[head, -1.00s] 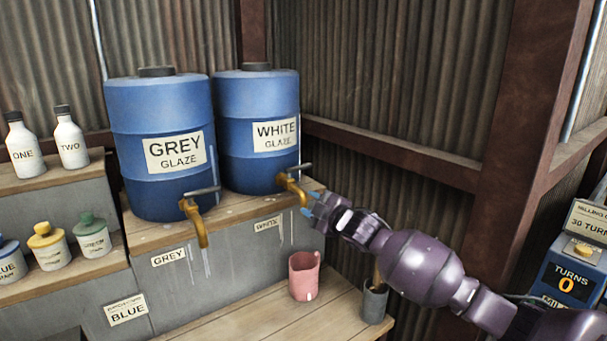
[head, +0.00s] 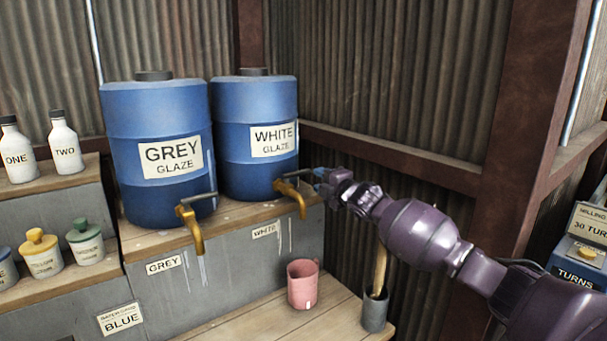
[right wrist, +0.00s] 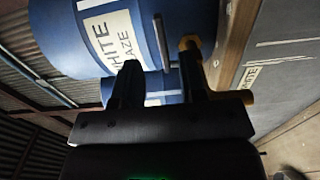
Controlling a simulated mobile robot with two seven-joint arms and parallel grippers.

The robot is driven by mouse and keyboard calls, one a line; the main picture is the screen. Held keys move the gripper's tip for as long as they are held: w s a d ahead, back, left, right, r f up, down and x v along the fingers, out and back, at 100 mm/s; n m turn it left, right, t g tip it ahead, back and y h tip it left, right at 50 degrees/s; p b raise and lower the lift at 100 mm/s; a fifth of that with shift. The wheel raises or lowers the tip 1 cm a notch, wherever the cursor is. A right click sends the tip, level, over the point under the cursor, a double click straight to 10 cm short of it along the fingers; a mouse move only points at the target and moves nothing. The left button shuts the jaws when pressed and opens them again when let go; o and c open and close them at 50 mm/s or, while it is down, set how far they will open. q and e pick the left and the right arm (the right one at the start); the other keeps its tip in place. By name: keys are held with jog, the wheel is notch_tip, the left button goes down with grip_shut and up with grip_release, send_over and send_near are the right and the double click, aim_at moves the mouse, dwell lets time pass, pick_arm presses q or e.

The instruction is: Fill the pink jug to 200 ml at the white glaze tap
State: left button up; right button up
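The pink jug (head: 302,288) stands upright on the lower wooden shelf, below the white glaze tap (head: 293,196). The brass tap juts from the blue drum (head: 257,110) labelled WHITE GLAZE and has a dark lever handle (head: 298,173). No flow shows at its spout. My right gripper (head: 320,181) is at the outer end of that handle; whether it touches cannot be told. In the right wrist view its fingers (right wrist: 160,75) are apart, with the brass tap (right wrist: 190,48) partly hidden behind one finger. My left gripper is out of view.
A second blue drum (head: 155,120), labelled GREY GLAZE, has its own tap (head: 191,225) at the left. A grey pot (head: 375,311) holding a wooden handle stands right of the jug. Bottles and lidded jars line the left shelves. A corrugated wall is behind.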

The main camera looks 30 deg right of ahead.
aim_at(306, 173)
jog(key=w+b, duration=0.1)
jog(key=w, duration=0.7)
jog(key=shift+a+b, duration=0.1)
jog(key=shift+b, duration=0.2)
jog(key=shift+w, duration=0.1)
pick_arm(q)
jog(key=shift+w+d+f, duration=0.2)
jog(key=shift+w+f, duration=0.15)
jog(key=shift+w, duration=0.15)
pick_arm(e)
jog(key=shift+c, duration=0.3)
